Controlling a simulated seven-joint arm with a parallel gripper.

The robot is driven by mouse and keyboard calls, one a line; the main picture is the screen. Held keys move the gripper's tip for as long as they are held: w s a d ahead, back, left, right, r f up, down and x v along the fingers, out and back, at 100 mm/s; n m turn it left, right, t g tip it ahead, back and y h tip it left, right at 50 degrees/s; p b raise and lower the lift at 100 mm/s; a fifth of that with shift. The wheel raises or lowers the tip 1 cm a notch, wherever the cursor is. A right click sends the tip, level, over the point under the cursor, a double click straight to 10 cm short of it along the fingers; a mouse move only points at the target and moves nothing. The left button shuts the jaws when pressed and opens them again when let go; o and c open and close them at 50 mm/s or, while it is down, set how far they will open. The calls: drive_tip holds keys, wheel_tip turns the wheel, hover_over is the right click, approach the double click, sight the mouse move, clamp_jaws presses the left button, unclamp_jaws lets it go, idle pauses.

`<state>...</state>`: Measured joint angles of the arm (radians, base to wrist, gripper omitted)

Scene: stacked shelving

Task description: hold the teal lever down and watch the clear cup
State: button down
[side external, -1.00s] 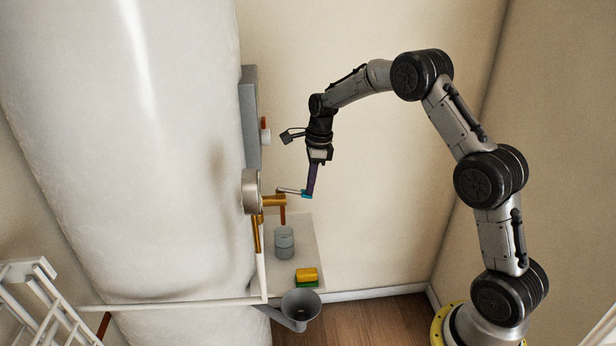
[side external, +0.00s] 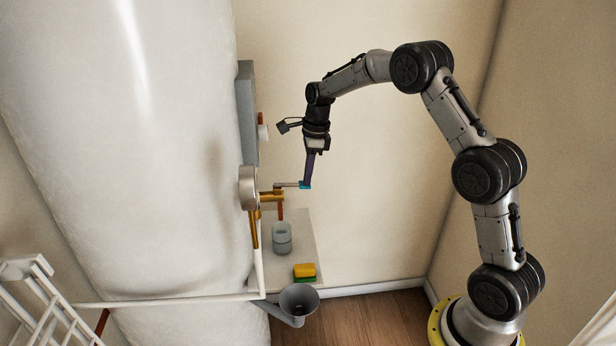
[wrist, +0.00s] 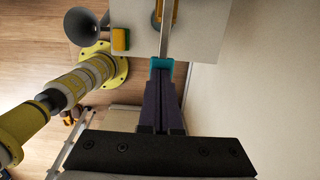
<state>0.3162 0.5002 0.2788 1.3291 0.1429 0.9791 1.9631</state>
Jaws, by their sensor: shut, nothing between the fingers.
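The teal lever end (side external: 305,185) sits on a grey bar (side external: 288,184) beside the brass tap (side external: 270,196); the bar looks near level. My gripper (side external: 308,180) is shut and empty, its fingertips at the teal end from above. In the wrist view, my fingertips (wrist: 161,84) overlap the teal end (wrist: 161,64); I cannot tell how firmly they press. The clear cup (side external: 282,239) stands upright beneath the tap's reddish spout (side external: 280,212). A grey band shows in its lower part, but the exact fill is unclear. The cup is not visible in the wrist view.
The cup stands on a pale shelf (side external: 305,245) with a yellow-green sponge (side external: 304,272) near its front. A grey funnel (side external: 298,300) is below. The large white tank (side external: 120,160) fills the left, with a round metal fitting (side external: 248,187). The wall side is clear.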

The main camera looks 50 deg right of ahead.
drive_tip(key=shift+r, duration=0.15)
wheel_tip(320, 180, up, 14)
drive_tip(key=shift+s+d, duration=0.4)
idle(0.3)
